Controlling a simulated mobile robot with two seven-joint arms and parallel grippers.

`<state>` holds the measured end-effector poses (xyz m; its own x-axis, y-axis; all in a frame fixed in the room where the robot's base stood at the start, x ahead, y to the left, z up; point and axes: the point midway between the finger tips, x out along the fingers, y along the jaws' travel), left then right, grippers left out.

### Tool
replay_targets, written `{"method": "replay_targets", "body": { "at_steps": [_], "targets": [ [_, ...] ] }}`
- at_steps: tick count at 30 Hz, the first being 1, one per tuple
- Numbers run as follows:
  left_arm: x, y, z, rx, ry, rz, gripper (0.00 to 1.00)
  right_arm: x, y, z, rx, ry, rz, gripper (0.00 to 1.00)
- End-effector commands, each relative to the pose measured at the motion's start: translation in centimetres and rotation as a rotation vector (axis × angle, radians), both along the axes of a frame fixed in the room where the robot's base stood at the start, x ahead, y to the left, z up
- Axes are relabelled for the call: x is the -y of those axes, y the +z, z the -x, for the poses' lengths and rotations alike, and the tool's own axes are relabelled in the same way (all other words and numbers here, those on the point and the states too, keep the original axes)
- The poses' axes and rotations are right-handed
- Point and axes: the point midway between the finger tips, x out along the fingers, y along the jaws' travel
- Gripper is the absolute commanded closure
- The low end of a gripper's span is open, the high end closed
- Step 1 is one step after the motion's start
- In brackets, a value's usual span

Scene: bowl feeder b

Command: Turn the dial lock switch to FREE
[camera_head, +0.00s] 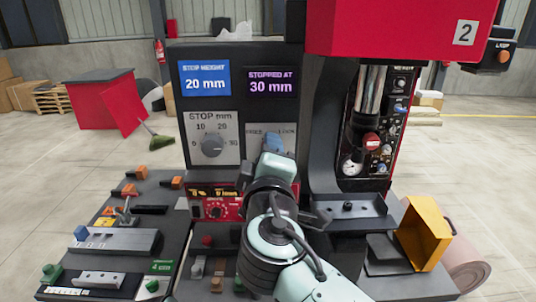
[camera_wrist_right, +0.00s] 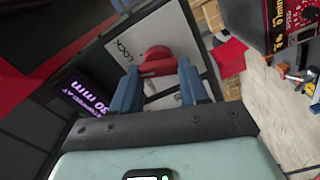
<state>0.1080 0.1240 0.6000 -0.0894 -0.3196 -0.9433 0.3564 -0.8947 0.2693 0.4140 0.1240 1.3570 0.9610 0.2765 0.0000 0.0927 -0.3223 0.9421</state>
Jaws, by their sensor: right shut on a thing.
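The dial lock switch is a red knob (camera_wrist_right: 157,53) on a pale plate, seen in the right wrist view. The plate (camera_head: 291,147) also shows in the head view, with FREE at its upper left and LOCK at its upper right. My right gripper (camera_wrist_right: 158,68) has its blue fingers on either side of the red knob and is shut on it. In the head view this gripper (camera_head: 272,145) covers the knob, so its pointing direction is hidden there. In the wrist view LOCK is readable beside the knob; FREE is not readable there. My left gripper is not in view.
A STOP mm dial (camera_head: 211,146) is left of the lock plate. Above are a blue STOP HEIGHT 20 mm display (camera_head: 204,79) and a purple STOPPED AT 30 mm display (camera_head: 271,87). A red control box (camera_head: 214,206) is below. The red-headed press (camera_head: 400,30) stands close on the right.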

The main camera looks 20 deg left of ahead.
Motion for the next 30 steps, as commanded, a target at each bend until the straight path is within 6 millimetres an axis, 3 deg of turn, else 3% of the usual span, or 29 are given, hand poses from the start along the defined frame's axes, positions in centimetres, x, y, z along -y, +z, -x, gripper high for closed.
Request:
{"method": "replay_targets", "body": {
  "at_steps": [30],
  "targets": [
    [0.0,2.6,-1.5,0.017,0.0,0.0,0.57,0.1,-0.5,0.0,0.258,0.0,0.897,0.86]
  ]
}}
